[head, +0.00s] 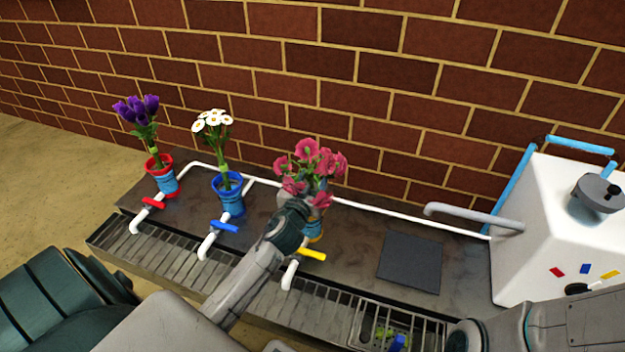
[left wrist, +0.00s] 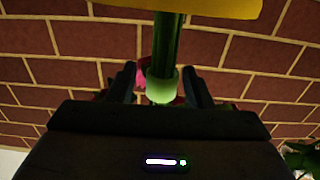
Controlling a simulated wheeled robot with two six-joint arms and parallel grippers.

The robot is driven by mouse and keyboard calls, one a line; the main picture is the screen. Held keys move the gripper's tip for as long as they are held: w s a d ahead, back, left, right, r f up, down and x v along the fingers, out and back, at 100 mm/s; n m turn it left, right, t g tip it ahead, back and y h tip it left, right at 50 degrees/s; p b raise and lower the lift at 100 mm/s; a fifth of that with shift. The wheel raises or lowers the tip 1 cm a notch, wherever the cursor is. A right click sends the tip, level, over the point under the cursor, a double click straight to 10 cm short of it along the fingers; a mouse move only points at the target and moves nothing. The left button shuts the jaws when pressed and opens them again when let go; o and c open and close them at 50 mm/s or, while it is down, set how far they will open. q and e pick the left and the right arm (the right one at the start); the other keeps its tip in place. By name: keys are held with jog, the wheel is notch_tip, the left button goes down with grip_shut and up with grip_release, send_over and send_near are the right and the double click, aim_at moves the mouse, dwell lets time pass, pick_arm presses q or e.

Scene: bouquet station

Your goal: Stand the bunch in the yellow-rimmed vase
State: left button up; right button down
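The bunch of pink flowers (head: 312,165) stands upright above the yellow-rimmed vase (head: 316,231), which is mostly hidden behind my left arm. In the left wrist view, green stems (left wrist: 167,42) run to the yellow rim (left wrist: 190,8), and a pale green band (left wrist: 162,88) wraps them. My left gripper (head: 300,203) is at the bunch just above the vase. In the left wrist view its two fingers (left wrist: 160,86) stand on either side of the band with a gap at each side, so it looks open. My right gripper is out of view; only its arm shows at lower right.
A red-rimmed vase (head: 163,178) with purple tulips and a blue-rimmed vase (head: 231,197) with white daisies stand to the left. White pipes with coloured taps run along the counter. A dark square pad (head: 409,262) is bare. A white tank (head: 545,230) stands at right.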

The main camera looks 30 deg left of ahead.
pick_arm(q)
jog(key=shift+s, duration=0.15)
jog(key=p+v, duration=0.1)
jog(key=v, duration=0.9)
jog(key=shift+s+d, duration=0.2)
